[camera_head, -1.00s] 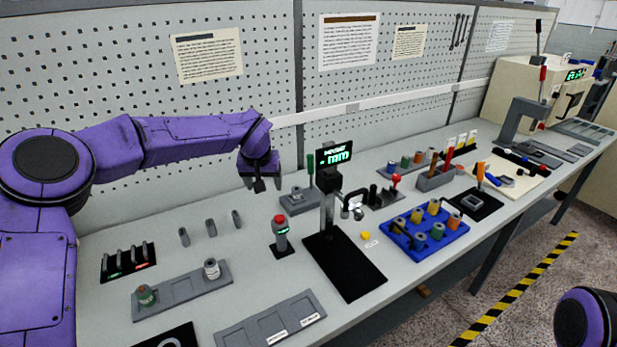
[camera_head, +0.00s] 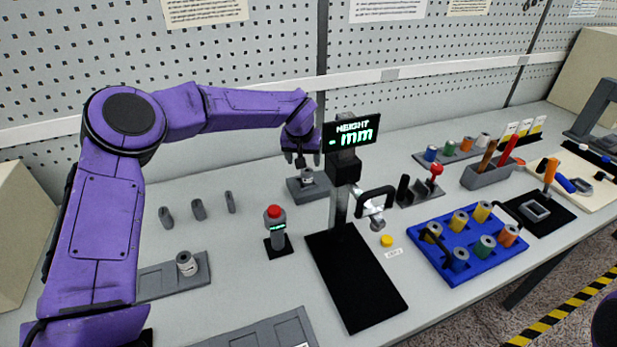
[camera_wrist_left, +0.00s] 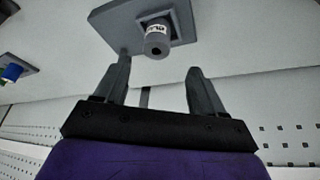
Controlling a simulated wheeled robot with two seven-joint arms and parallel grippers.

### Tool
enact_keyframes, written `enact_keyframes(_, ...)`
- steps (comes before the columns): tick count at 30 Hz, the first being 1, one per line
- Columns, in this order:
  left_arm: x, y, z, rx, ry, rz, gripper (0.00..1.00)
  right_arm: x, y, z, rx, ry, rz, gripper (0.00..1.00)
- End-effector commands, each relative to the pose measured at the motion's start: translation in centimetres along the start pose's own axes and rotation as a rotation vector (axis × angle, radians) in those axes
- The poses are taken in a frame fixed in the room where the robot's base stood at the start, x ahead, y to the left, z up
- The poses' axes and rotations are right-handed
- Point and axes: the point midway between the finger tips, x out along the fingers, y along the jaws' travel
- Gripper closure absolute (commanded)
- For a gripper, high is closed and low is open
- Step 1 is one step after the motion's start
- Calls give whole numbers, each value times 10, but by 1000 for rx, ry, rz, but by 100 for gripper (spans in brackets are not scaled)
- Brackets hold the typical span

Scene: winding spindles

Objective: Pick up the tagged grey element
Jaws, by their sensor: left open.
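A grey cylinder with a white printed tag (camera_head: 307,177) stands on a small grey block (camera_head: 301,192) at the back of the bench. In the left wrist view the tagged grey cylinder (camera_wrist_left: 156,42) shows on the grey block (camera_wrist_left: 118,25), beyond the fingertips and roughly between them. My left gripper (camera_head: 300,160) is open, empty and just above it; its two spread fingers also show in the left wrist view (camera_wrist_left: 158,70). A second grey cylinder with a white tag (camera_head: 187,264) stands in a grey tray (camera_head: 158,283) at front left. My right gripper is out of view.
A height gauge (camera_head: 341,165) stands right of my left gripper. A red-topped post (camera_head: 275,230) stands in front. A blue tray (camera_head: 441,272) with several spools is at right. Small grey pegs (camera_head: 198,209) stand at left. The pegboard (camera_head: 250,70) rises behind.

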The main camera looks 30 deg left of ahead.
Motion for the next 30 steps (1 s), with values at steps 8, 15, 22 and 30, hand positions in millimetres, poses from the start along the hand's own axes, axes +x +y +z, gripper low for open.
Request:
enact_keyframes(8, 35, 4, 3, 1, -2, -4, 30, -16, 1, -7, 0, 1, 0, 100)
enact_keyframes(15, 68, 6, 5, -1, 0, 0, 30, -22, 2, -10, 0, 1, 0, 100)
enact_keyframes(22, 69, 6, 5, -1, 1, 0, 44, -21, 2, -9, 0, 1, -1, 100)
enact_keyframes(30, 69, 6, 5, -1, 1, 0, 96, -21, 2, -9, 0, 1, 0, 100)
